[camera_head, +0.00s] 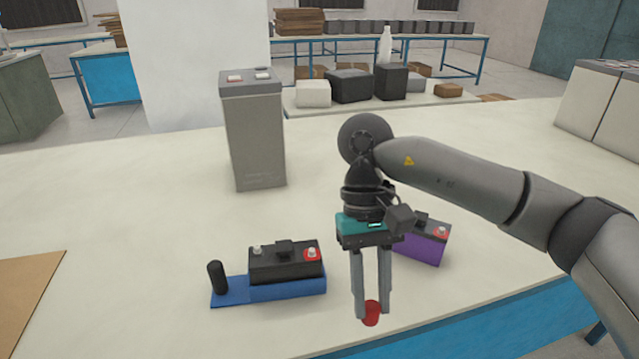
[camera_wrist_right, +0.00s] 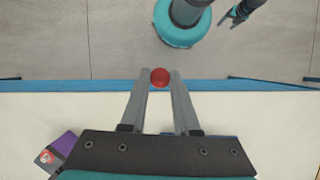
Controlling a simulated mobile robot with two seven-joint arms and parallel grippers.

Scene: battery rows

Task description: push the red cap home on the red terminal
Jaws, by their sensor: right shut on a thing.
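My right gripper (camera_head: 371,312) is shut on a small round red cap (camera_head: 371,318), held at the fingertips above the table's front edge. The cap also shows between the fingertips in the right wrist view (camera_wrist_right: 160,78). A black battery (camera_head: 287,264) sits on a blue holder (camera_head: 232,291), left of the gripper. Its red terminal (camera_head: 312,254) is at its right end, apart from the cap. A purple battery (camera_head: 424,247) behind the gripper has another red-marked terminal (camera_head: 442,232). My left gripper (camera_wrist_right: 234,16) shows small in the wrist view, its fingers apart.
A black upright post (camera_head: 217,276) stands at the left end of the blue holder. A tall grey battery (camera_head: 253,130) stands behind. A brown board (camera_head: 25,295) lies at the left. The white table (camera_head: 130,210) is clear between them.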

